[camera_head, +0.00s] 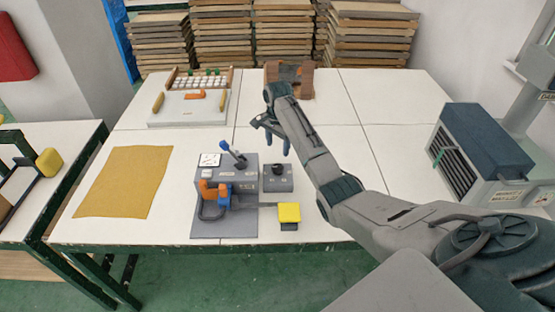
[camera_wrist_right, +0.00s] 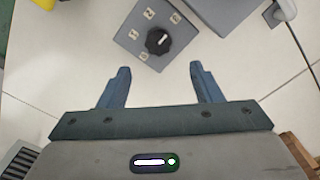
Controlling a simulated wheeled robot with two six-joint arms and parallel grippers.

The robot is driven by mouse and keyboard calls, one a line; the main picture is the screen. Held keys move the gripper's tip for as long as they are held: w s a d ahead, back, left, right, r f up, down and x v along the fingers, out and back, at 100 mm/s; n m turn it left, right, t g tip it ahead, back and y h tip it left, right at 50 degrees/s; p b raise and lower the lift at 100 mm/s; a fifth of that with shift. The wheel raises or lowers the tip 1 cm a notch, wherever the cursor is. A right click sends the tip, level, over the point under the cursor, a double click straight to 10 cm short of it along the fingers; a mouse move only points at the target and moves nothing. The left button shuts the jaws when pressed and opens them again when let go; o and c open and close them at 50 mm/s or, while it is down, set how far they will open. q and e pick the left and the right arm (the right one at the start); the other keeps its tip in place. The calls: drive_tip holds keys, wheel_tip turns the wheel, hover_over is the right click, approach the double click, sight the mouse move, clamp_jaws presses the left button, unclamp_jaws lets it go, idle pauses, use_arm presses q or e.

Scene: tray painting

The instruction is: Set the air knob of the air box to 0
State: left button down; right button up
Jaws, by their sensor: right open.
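The air box (camera_head: 278,184) is a small grey box on the table, right of a larger grey unit. Its black air knob (camera_head: 278,171) is on top. In the right wrist view the knob (camera_wrist_right: 158,41) has a white pointer mark tilted toward the upper right. Small white labels surround it on the air box (camera_wrist_right: 126,36), too small to read surely. My right gripper (camera_head: 271,137) is open and empty, above the table behind the air box. In the right wrist view its blue fingers (camera_wrist_right: 159,71) are apart, with the knob beyond them, untouched. My left gripper is out of view.
The larger grey unit (camera_head: 240,212) carries a blue-handled lever and an orange part. A yellow-brown sheet (camera_head: 125,181) lies left, a grey machine (camera_head: 478,150) stands right.

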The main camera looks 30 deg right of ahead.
drive_tip(key=p, duration=0.1)
hover_over(278, 166)
drive_tip(key=f, duration=0.4)
drive_tip(key=shift+s+a+f, duration=0.25)
drive_tip(key=f, duration=0.4)
drive_tip(key=shift+w+d+p, duration=0.2)
drive_tip(key=shift+p, duration=0.1)
drive_tip(key=shift+f, duration=0.25)
drive_tip(key=shift+c, duration=0.2)
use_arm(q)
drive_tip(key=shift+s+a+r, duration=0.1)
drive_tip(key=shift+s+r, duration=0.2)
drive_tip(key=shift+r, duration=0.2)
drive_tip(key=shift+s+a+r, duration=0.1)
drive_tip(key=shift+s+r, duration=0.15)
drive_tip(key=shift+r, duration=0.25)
use_arm(e)
drive_tip(key=c, duration=1)
